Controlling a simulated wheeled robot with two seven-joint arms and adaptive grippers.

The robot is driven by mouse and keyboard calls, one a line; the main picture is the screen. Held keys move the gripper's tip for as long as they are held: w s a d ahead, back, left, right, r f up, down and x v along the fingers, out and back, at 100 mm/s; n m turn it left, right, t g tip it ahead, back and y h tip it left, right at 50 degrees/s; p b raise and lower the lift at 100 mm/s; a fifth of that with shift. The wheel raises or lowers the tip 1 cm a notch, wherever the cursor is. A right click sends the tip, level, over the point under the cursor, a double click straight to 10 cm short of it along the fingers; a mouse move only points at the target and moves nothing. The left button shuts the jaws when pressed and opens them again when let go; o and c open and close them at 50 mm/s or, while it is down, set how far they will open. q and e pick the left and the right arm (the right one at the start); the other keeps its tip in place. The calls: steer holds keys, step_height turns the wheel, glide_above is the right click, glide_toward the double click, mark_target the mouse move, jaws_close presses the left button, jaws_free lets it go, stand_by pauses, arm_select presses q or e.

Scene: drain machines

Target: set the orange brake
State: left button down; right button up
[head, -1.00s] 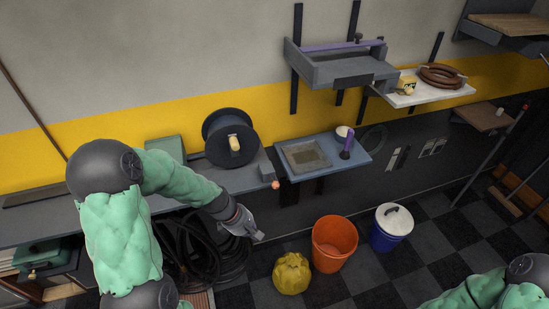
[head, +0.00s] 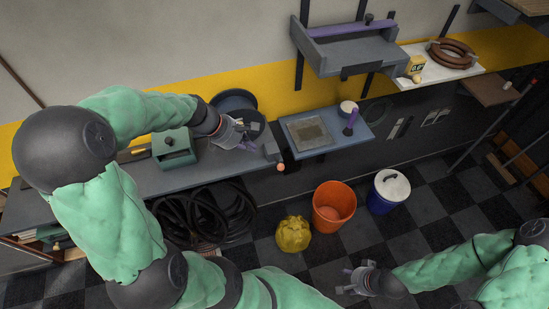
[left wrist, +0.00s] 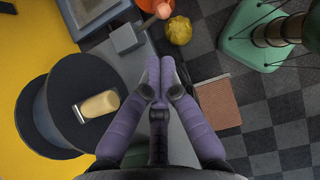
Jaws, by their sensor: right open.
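The orange brake knob (head: 281,168) is a small ball at the front right end of the bench, by a small grey block (head: 269,150). In the left wrist view an orange knob (left wrist: 162,9) shows at the top edge, beside the grey block (left wrist: 123,38). My left gripper (head: 252,140) is above the bench in front of the dark reel (head: 234,99), left of the knob and apart from it. Its purple fingers (left wrist: 159,75) are together with nothing seen between them. My right gripper (head: 352,281) is open and empty, low over the floor.
The reel's tan handle (left wrist: 100,104) is left of my left fingers. A green box (head: 175,148) stands on the bench. Black hoses (head: 205,215) hang below. A yellow bag (head: 293,234), an orange bucket (head: 334,207) and a blue bucket (head: 386,193) stand on the floor.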

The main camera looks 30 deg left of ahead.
arm_select(q)
steer(key=b, duration=0.1)
glide_toward(278, 161)
steer(key=d+f, duration=0.2)
steer(key=w+d+f, duration=0.1)
steer(key=d+f, duration=0.1)
arm_select(e)
steer(key=shift+f, duration=0.55)
arm_select(q)
steer(key=shift+a, duration=0.1)
arm_select(e)
steer(key=shift+f, duration=0.1)
